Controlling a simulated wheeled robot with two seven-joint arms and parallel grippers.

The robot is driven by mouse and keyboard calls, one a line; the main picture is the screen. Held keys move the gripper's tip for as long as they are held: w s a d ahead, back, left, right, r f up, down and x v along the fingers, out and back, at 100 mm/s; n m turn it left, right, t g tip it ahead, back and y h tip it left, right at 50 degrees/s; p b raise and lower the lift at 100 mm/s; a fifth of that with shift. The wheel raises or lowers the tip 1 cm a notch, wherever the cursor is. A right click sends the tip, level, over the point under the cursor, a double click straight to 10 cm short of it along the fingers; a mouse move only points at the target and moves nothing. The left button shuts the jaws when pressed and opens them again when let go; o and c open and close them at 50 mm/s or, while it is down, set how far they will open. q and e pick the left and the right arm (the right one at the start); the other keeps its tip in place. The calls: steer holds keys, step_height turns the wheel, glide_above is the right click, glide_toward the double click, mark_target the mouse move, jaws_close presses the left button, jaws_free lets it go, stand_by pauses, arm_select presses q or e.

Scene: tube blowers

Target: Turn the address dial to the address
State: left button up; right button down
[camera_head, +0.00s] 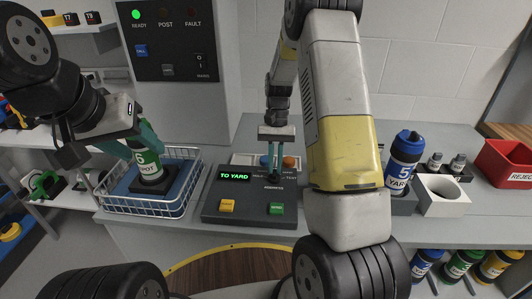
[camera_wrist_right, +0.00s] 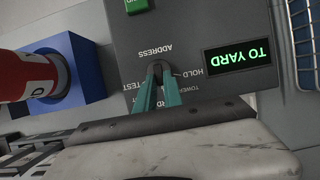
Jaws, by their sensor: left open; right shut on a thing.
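The address dial (camera_wrist_right: 157,71) is a small dark knob on the grey control panel (camera_head: 230,192). My right gripper (camera_wrist_right: 158,88) is shut on the dial, with its teal fingers on either side of it. The labels HOLD, TOWER and TEST show around it, partly hidden by the fingers. The green display (camera_head: 234,177) reads TO YARD in both views. My left gripper (camera_head: 141,142) is open at a green DEPOT canister (camera_head: 149,164), which stands upright in a dark base in the wire basket; its fingers are beside the canister's upper part.
The panel has a yellow button (camera_head: 227,205) and a green button (camera_head: 276,208). The wire basket (camera_head: 150,208) is left of the panel.

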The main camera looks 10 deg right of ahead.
steer(key=shift+r, duration=0.1)
steer(key=c, duration=1.5)
jaws_free()
steer(key=shift+o, duration=0.2)
steer(key=v, duration=0.7)
steer(key=shift+r, duration=0.3)
steer(key=shift+w+d+r, duration=0.1)
steer(key=shift+w, duration=0.05)
